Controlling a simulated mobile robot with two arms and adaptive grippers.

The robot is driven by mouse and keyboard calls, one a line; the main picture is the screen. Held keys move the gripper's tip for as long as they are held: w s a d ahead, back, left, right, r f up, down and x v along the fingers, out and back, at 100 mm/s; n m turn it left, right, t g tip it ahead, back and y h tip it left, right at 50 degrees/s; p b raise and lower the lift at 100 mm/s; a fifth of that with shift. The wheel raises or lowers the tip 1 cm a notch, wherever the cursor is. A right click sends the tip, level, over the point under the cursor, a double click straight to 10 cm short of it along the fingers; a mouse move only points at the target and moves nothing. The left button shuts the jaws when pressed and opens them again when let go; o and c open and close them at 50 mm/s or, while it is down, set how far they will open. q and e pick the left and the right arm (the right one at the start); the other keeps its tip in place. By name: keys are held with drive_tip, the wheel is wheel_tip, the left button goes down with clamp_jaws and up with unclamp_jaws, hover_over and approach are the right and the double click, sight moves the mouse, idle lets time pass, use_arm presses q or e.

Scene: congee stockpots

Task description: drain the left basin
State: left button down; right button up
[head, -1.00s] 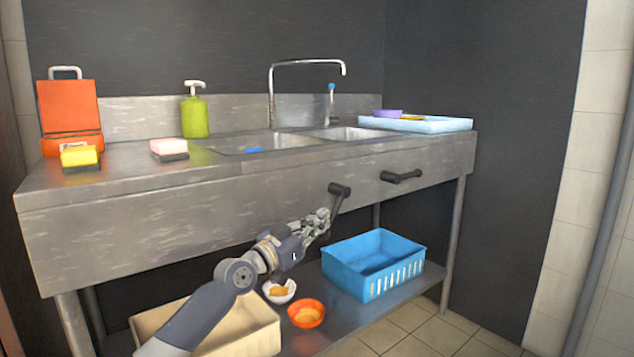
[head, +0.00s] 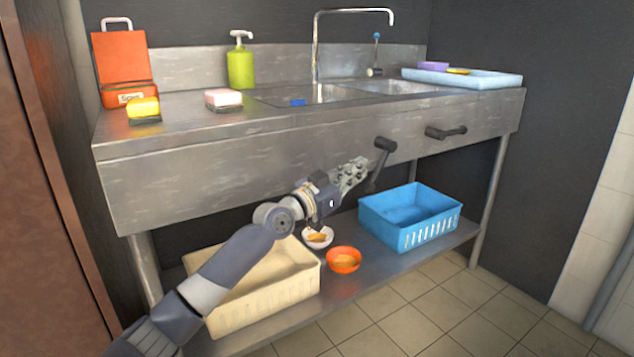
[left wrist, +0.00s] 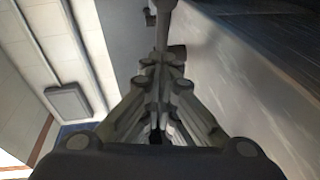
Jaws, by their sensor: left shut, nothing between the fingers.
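The left basin (head: 272,96) is sunk in the steel counter, with a small blue thing (head: 298,102) showing in it. Two dark levers are on the counter's front panel. The left lever (head: 376,172) hangs down, slightly slanted; the right lever (head: 446,132) lies horizontal. My left gripper (head: 358,168) is shut and empty, just left of the left lever's hanging arm; I cannot tell whether they touch. In the left wrist view the closed fingers (left wrist: 161,70) point at a grey bar (left wrist: 163,28), likely this lever. My right gripper is not in view.
The right basin (head: 400,87) and faucet (head: 316,45) are above. On the lower shelf stand a cream bin (head: 262,305), a blue basket (head: 430,233), an orange bowl (head: 343,260) and a white bowl (head: 318,238). Sponges, a green soap bottle (head: 241,68) and an orange case (head: 122,62) stand on the counter.

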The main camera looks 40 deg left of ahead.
use_arm(q)
drive_tip(key=f+v, duration=0.1)
drive_tip(key=v, duration=0.9)
drive_tip(key=shift+p, duration=0.4)
drive_tip(key=shift+w+r, duration=0.1)
drive_tip(key=shift+w, duration=0.05)
